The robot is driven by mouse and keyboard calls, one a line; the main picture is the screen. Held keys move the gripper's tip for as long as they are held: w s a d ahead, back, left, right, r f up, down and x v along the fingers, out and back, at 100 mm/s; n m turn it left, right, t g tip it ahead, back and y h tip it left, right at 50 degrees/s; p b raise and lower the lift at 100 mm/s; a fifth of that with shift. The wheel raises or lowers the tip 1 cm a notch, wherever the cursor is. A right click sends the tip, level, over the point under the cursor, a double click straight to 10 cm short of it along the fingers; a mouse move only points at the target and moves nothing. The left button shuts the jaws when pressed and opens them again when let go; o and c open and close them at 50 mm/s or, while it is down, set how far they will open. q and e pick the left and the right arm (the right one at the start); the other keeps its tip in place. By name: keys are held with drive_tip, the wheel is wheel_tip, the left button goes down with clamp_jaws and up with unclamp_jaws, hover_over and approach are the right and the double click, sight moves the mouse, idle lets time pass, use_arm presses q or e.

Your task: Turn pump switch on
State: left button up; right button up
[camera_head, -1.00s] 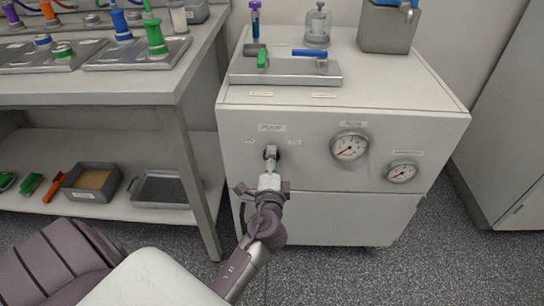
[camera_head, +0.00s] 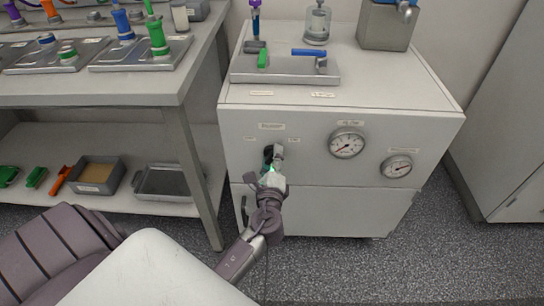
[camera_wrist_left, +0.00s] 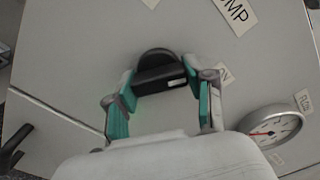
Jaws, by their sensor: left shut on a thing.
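The pump switch is a black round knob with a raised bar, on the front of a white cabinet. It shows in the left wrist view (camera_wrist_left: 158,76) below a label ending in "MP". In the head view the switch (camera_head: 268,152) is largely hidden behind my left gripper (camera_head: 273,165). In the left wrist view the two green-padded fingers of my left gripper (camera_wrist_left: 161,83) are shut on the bar, one at each end. The bar lies near level there, tilted slightly. My right gripper is not in view.
Two round gauges, an upper one (camera_head: 347,143) and a lower one (camera_head: 396,167), sit right of the switch. A metal plate (camera_head: 285,72) with green and blue valve handles lies on the cabinet top. A table (camera_head: 150,91) stands close on the left.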

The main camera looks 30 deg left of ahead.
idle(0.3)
use_arm(q)
drive_tip(key=o, duration=1.2)
drive_tip(key=shift+c, duration=0.2)
drive_tip(key=shift+d, duration=0.1)
drive_tip(key=v, duration=1.2)
